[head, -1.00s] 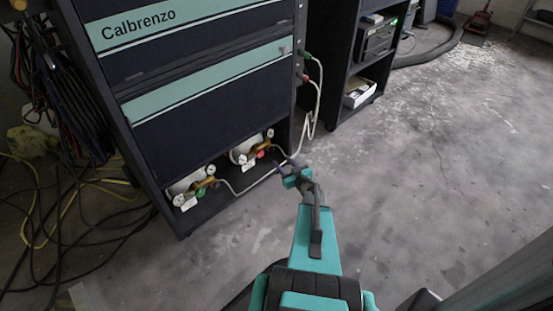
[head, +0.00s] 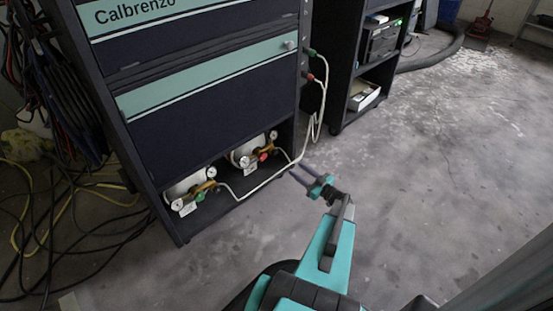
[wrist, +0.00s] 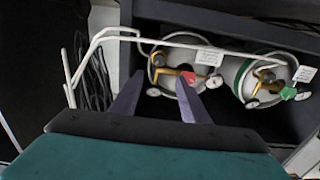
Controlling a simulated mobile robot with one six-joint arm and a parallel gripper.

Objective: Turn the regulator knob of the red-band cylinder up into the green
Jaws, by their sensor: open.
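Two pale cylinders lie in the bottom bay of the dark cabinet. The right one in the head view (head: 240,153) has a brass regulator with a red knob (head: 263,157) and small round gauges (head: 274,134). Its red knob (wrist: 188,76) shows between the gauges in the wrist view, close to the right finger in the picture. A red band is not clearly visible. The other cylinder has a green knob (head: 200,196) and a green band in the wrist view (wrist: 243,72). Gauge needles are too small to read. My gripper (head: 300,173) is open and empty, outside the bay, apart from the knob.
A white hose (head: 272,178) runs along the front of the bay and up the cabinet's right side. Paper tags hang near the regulators. Black and yellow cables (head: 60,215) lie on the floor at left. The floor (head: 440,180) at right is clear.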

